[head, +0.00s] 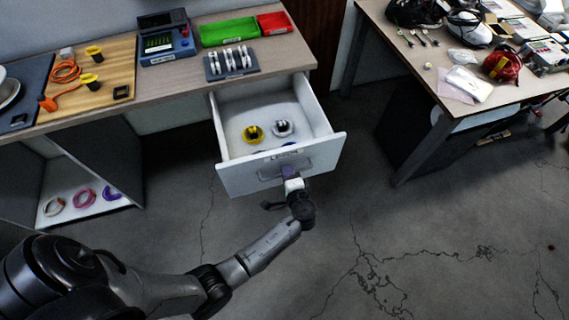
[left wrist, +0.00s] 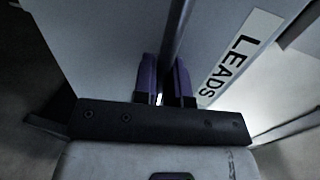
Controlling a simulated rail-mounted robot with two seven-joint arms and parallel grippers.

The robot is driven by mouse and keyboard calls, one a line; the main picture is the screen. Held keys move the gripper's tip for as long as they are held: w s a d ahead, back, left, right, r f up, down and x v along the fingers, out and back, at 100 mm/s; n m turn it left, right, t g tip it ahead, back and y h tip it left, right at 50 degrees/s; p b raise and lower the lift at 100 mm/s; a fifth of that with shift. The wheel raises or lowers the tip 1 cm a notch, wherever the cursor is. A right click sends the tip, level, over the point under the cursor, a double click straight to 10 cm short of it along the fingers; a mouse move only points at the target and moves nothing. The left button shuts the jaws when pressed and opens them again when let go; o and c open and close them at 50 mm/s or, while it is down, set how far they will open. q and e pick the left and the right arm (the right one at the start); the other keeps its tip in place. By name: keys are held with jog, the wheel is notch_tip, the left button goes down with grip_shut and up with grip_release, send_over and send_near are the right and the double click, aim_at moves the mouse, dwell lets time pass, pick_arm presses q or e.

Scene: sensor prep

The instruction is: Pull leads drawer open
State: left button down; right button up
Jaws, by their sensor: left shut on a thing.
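The white leads drawer (head: 232,178) stands pulled out from under the workbench in the head view, with its inside in plain sight. A yellow coil (head: 252,133), a grey-white coil (head: 283,128) and partly hidden purple items lie in it. Its front carries a bar handle (head: 270,174); the LEADS label (left wrist: 237,57) shows in the left wrist view. My left gripper (head: 291,174) is at the drawer front, and its purple fingers (left wrist: 166,82) are shut around the handle bar (left wrist: 178,35). My right gripper is not in view.
The workbench (head: 185,80) above holds a blue meter (head: 167,45), a green tray (head: 229,32), a red tray (head: 274,23) and a dark rack (head: 231,63). A second table (head: 425,68) with clutter stands at right. The cracked floor (head: 400,240) before the drawer is clear.

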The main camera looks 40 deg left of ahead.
pick_arm(q)
jog(key=shift+f+v, duration=0.2)
jog(key=shift+v, duration=0.65)
jog(key=shift+f+v, duration=0.15)
jog(key=shift+v, duration=0.7)
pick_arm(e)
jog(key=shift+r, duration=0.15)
pick_arm(q)
jog(key=shift+d, duration=0.1)
jog(key=c, duration=1.2)
grip_release()
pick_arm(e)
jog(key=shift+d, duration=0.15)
